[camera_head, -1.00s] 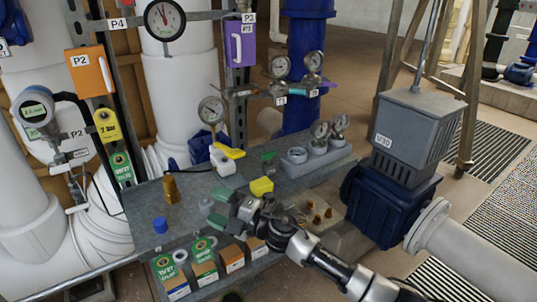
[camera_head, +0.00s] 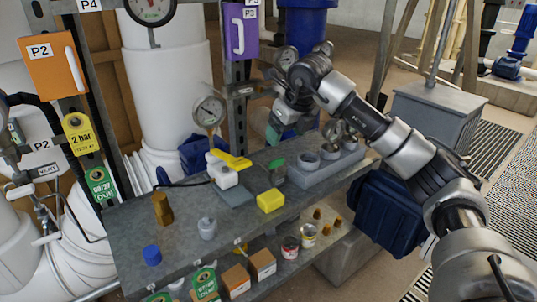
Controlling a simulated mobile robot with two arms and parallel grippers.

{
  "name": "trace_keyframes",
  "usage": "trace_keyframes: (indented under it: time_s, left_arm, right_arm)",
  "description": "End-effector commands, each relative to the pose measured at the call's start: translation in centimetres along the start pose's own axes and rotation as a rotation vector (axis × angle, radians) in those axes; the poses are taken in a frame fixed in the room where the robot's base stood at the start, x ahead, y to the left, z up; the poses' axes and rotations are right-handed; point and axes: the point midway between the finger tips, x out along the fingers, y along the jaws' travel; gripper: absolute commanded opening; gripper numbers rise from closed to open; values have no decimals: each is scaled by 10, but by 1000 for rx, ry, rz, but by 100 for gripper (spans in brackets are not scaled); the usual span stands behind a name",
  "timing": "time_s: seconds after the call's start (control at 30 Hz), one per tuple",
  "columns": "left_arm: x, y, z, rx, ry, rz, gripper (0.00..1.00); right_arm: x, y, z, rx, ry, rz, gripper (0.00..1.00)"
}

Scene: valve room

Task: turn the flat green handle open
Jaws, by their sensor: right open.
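A small green piece (camera_head: 277,163) sits on the grey bench top, behind the yellow block. It is too small to tell whether it is the flat green handle. My right gripper (camera_head: 268,126) hangs above the back of the bench, right of the pressure gauge, by the upright post. It is open, and I see nothing between its fingers. It is above and behind the green piece and apart from it. My right forearm hides part of the gauges and fittings at the back right. My left gripper is not in view.
On the bench (camera_head: 130,225) stand a white fitting with a yellow lever (camera_head: 230,162), a yellow block (camera_head: 271,201), a brass piece (camera_head: 162,208) and a blue cap (camera_head: 152,255). A grey block with round sockets (camera_head: 310,170) is at right. Boxes and cans fill the shelf below.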

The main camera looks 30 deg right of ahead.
Motion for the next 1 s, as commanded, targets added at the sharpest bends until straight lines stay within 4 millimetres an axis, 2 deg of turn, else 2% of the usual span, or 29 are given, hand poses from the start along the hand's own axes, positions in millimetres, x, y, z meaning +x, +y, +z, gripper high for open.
trace_keyframes:
  time_s: [0.1, 0.17, 0.43, 0.6, 0.8, 1.0]
  left_arm:
    - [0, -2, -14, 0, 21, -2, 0]
    - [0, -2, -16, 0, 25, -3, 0]
    - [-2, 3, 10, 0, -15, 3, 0]
    - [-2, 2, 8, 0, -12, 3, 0]
    - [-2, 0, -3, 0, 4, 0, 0]
    - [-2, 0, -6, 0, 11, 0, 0]
  right_arm:
    - [9, -1, 0, 2, 2, -2, 74]
    - [19, -1, -1, 2, 5, -1, 74]
    - [70, 0, 0, 1, 3, 1, 74]
    - [94, 0, 0, -1, 2, 1, 74]
    - [106, 0, 0, 0, 0, 1, 74]
    - [107, 0, 0, -1, -1, 1, 74]
